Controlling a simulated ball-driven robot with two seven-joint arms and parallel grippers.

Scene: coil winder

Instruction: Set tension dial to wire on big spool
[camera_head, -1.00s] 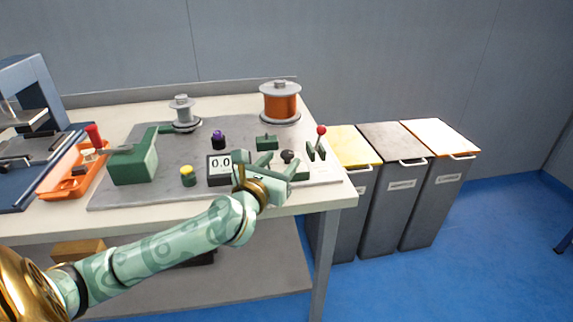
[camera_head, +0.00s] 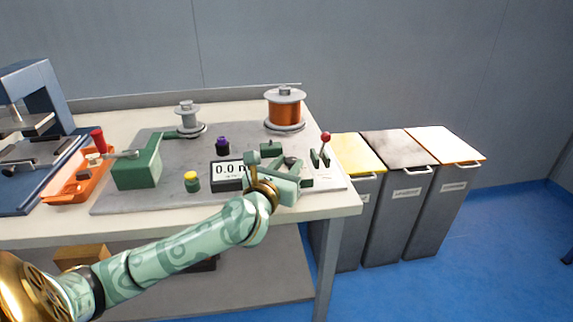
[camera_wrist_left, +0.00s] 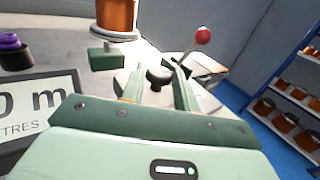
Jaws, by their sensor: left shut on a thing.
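The big spool (camera_head: 285,108), wound with copper-orange wire, stands at the back right of the winder's grey plate. Its lower part shows at the top of the left wrist view (camera_wrist_left: 116,14). My left gripper (camera_head: 284,163) reaches over the front right of the plate. In the left wrist view the tension dial, a dark round knob (camera_wrist_left: 159,75), sits between the two green fingers of my left gripper (camera_wrist_left: 158,84), which are shut on it. In the head view the gripper hides the dial. The dial's setting cannot be read. My right gripper is not in view.
A red-knobbed lever (camera_head: 326,138) stands just right of the gripper, and a small green block (camera_head: 271,150) behind it. A metre display (camera_head: 228,174), purple-topped knob (camera_head: 223,146), yellow button (camera_head: 192,178), grey spool (camera_head: 188,116) and green crank box (camera_head: 138,165) lie left. Bins (camera_head: 410,200) stand right.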

